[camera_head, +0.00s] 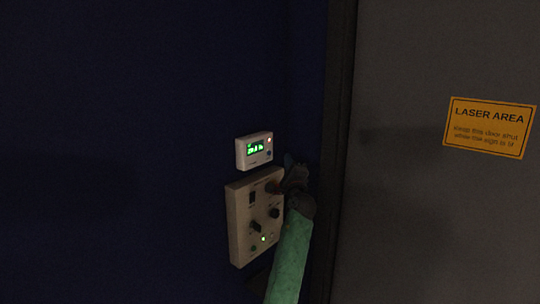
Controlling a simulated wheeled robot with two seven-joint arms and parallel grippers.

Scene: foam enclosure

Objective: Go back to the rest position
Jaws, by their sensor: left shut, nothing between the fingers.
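My left gripper (288,165) is at the end of a green arm that comes up from the bottom middle of the head view. It is shut and holds nothing. It is dark and small in the picture, right beside the upper right edge of a beige control panel (236,222) with black knobs, a dark switch and a lit green light. I cannot tell whether it touches the panel. My right gripper is not in view.
A small white box (264,157) with a green lit display is on the dark blue wall (120,130) above the panel. A dark vertical frame (341,110) stands right of the gripper. Beyond it is a grey door (430,230) with an orange laser warning sign (489,127).

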